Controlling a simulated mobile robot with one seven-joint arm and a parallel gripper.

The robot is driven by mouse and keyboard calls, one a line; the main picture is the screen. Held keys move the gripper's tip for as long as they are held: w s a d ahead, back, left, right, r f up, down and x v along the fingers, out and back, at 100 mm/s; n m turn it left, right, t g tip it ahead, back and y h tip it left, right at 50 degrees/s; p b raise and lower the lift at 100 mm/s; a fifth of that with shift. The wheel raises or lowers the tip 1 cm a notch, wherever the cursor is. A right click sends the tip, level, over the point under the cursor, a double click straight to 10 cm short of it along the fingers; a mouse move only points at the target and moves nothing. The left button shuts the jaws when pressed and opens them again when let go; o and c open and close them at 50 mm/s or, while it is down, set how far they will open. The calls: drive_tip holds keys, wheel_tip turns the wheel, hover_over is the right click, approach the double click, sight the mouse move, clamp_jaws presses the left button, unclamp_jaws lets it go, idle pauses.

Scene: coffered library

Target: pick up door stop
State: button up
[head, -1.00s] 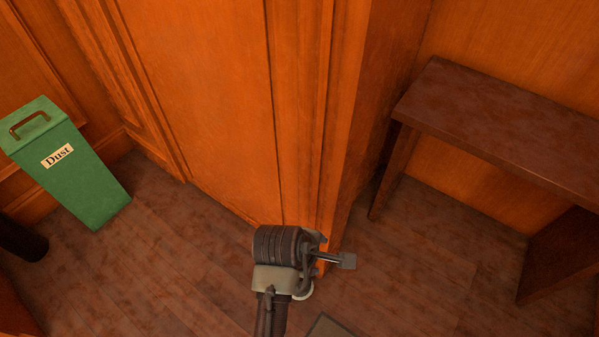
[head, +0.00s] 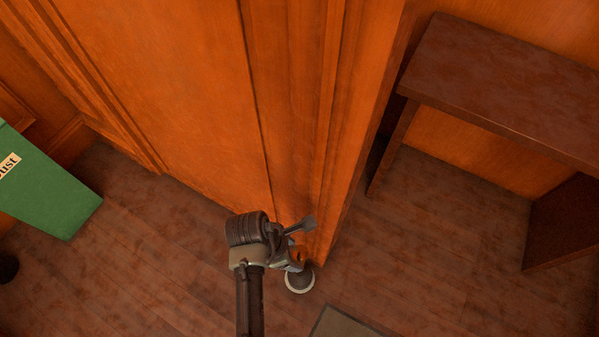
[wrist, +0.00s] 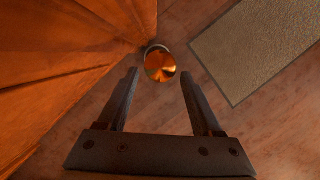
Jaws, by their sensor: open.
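The door stop (head: 300,283) stands on the wooden floor at the foot of the panelled wooden corner. In the head view it shows as a dark round piece on a pale ring-shaped base, partly hidden by my gripper. In the wrist view the door stop (wrist: 160,65) has a shiny, rounded, orange-reflecting top. My gripper (wrist: 159,74) is open, its two fingers apart. From the wrist camera the door stop's top appears between and slightly beyond the fingertips, with no visible contact. I cannot tell the height gap.
The wooden panelling (head: 200,90) rises close on the left of the door stop. A grey mat (wrist: 255,45) lies on the floor to the right. A dark wooden bench (head: 500,80) stands at the right. A green dust bin (head: 45,190) stands at the far left.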

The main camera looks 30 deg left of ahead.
drive_tip(key=shift+s+a+b+x, duration=0.15)
drive_tip(key=shift+b+x, duration=1.15)
drive_tip(key=shift+x, duration=0.3)
drive_tip(key=shift+s+a+b+x, duration=0.1)
drive_tip(key=shift+b+x, duration=1.15)
drive_tip(key=shift+x, duration=0.4)
clamp_jaws()
drive_tip(key=shift+w+r, duration=0.1)
drive_tip(key=shift+w, duration=0.05)
